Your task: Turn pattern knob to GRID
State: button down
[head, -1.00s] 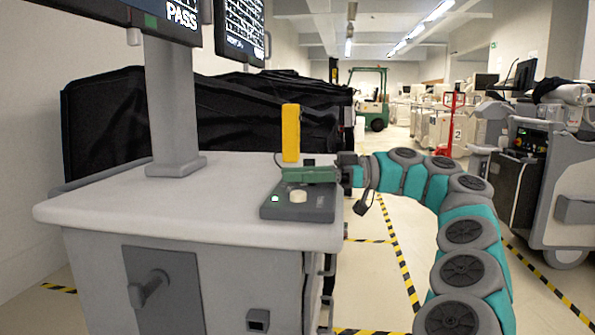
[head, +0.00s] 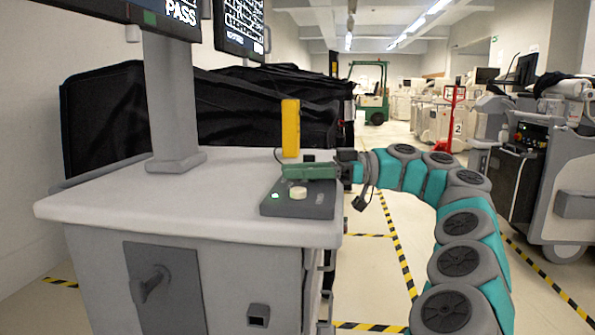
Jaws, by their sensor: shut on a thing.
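A grey control box (head: 320,207) sits on the right end of the cart top. It has a round cream knob (head: 298,194) and a lit green lamp (head: 276,196). No marking around the knob is readable. My green gripper (head: 292,171) comes in from the right, level and just above the back of the box, behind the knob. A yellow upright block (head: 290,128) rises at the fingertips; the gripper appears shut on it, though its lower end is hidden. The near finger shows no contact with the cream knob.
A grey monitor post (head: 172,100) stands left on the cart top (head: 120,198), with a PASS screen (head: 165,12) above. A black-covered cart (head: 240,100) is behind. Another cart (head: 570,190) stands at right. The cart top left of the box is clear.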

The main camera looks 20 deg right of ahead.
dwell(0.4)
jog(key=c, duration=0.6)
grip_release()
jog(key=shift+o, duration=0.2)
